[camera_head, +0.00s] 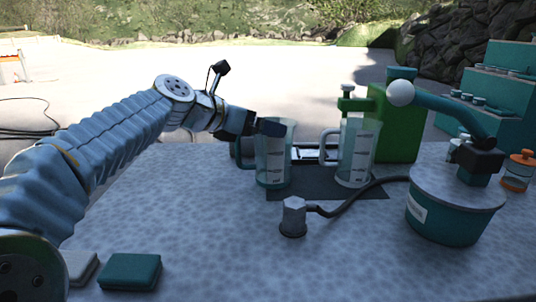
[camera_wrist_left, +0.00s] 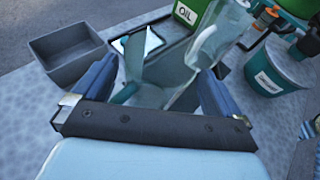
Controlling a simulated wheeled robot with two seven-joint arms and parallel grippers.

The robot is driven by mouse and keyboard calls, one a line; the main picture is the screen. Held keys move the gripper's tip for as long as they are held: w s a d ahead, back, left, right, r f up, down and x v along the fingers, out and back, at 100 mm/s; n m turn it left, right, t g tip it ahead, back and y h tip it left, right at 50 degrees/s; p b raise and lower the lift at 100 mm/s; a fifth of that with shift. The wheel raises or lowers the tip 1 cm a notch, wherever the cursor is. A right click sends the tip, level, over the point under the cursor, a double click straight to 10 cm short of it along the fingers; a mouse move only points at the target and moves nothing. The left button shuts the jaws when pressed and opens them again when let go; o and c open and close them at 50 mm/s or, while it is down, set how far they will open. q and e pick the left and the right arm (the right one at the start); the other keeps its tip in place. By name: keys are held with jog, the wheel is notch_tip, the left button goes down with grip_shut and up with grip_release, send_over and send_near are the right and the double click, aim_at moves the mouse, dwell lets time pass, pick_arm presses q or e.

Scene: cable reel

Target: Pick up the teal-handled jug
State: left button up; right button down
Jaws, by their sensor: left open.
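The teal-handled jug (camera_head: 273,168) is a clear, upright measuring jug on a dark mat on the table. Its handle (camera_head: 241,150) is on its left side. My left gripper (camera_head: 258,128) is at the jug's upper left, by the rim and handle. In the left wrist view, its two dark blue fingers are apart, with the jug (camera_wrist_left: 168,72) and its teal handle (camera_wrist_left: 133,78) in the gap. Whether a finger touches the jug cannot be told. My right gripper is out of view.
A second clear jug (camera_head: 357,158) stands to the right, with a green oil can (camera_head: 402,125) behind it. A teal tub with a lever (camera_head: 447,222) and a hose nozzle (camera_head: 293,217) are farther right and in front. A grey bin (camera_wrist_left: 72,62) is at left in the wrist view.

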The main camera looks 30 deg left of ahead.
pick_arm(q)
jog(key=shift+x, duration=0.85)
jog(key=c, duration=1.1)
jog(key=shift+o, duration=0.2)
jog(key=shift+r, duration=0.1)
